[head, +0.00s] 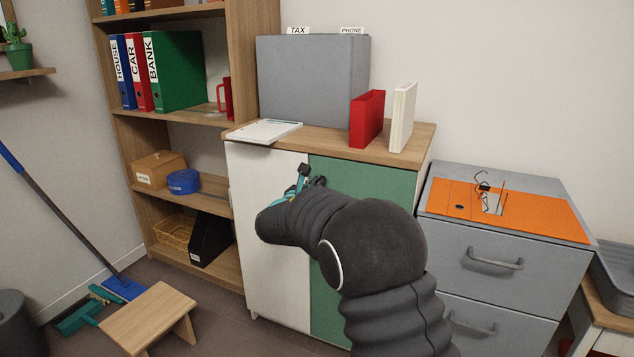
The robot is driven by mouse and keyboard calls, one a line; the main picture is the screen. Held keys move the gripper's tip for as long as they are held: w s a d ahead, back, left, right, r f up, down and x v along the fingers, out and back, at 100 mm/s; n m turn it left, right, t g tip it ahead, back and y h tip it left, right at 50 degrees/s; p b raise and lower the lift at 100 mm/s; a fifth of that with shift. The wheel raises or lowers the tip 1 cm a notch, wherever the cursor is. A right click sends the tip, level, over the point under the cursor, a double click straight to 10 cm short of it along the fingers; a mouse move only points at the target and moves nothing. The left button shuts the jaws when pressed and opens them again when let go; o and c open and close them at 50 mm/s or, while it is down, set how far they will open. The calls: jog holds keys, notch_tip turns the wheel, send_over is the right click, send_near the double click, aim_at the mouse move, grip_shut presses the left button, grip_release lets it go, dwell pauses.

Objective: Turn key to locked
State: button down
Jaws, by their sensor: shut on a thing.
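A low cabinet stands ahead of me with a white door (262,220) on the left and a green door (338,176) on the right. My gripper (310,180) is at the upper left part of the green door, close to the seam between the two doors. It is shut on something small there. The key and its lock are hidden behind my gripper and arm, so the key's angle cannot be seen.
A white tray or clipboard (264,131), a grey box (312,80), a red binder (367,118) and a white binder (403,116) stand on the cabinet top. A grey drawer unit (500,315) is at the right. A wooden stool (149,311) stands on the floor at the left.

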jog(key=shift+n+p, duration=0.3)
jog(key=shift+n, duration=0.6)
jog(key=c, duration=1.3)
grip_release()
jog(key=shift+o, duration=0.2)
jog(key=v, duration=1.2)
